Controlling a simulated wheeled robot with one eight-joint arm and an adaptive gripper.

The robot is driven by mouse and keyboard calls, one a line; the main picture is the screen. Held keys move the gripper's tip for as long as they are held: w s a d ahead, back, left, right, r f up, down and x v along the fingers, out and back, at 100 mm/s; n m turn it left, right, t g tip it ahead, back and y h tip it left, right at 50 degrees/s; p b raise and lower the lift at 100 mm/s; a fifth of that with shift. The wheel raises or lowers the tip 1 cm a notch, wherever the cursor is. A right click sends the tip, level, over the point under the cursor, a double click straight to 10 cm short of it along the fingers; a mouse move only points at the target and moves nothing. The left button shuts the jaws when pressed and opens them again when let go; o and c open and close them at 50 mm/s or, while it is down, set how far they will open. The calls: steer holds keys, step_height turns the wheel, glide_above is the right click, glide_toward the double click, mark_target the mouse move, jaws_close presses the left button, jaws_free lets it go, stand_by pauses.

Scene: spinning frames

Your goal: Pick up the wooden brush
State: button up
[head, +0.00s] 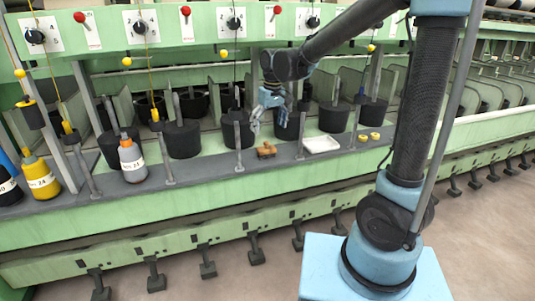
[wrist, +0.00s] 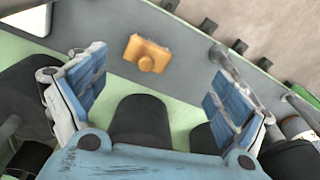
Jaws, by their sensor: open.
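The wooden brush (head: 266,150) is a small orange-brown block with a round knob, lying on the grey ledge (head: 215,163) of the green machine. In the wrist view the brush (wrist: 147,54) lies beyond the fingertips, between the two fingers as seen in the picture. My gripper (head: 270,117) is above and slightly behind the brush in the head view, apart from it. In the wrist view my gripper (wrist: 157,84) has its blue-padded fingers spread wide, with nothing between them.
Black cylinders (head: 183,139) stand in a row behind the ledge. Thin grey posts (head: 238,147) rise along its front. A white tray (head: 321,144) and small yellow pieces (head: 370,136) lie right of the brush. A grey bottle (head: 131,160) and a yellow bottle (head: 41,177) stand left.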

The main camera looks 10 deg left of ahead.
mark_target(267, 142)
steer(key=shift+m, duration=0.3)
steer(key=shift+w+a+f, duration=0.3)
steer(key=shift+w+f, duration=0.3)
steer(key=shift+f, duration=1.45)
steer(key=shift+w+a+f, duration=0.3)
steer(key=shift+w+f, duration=0.35)
steer(key=shift+f, duration=1.4)
steer(key=shift+w+a+f, duration=0.3)
steer(key=shift+w+f, duration=0.3)
steer(key=shift+f, duration=1.45)
steer(key=shift+c, duration=0.6)
steer(key=c, duration=1)
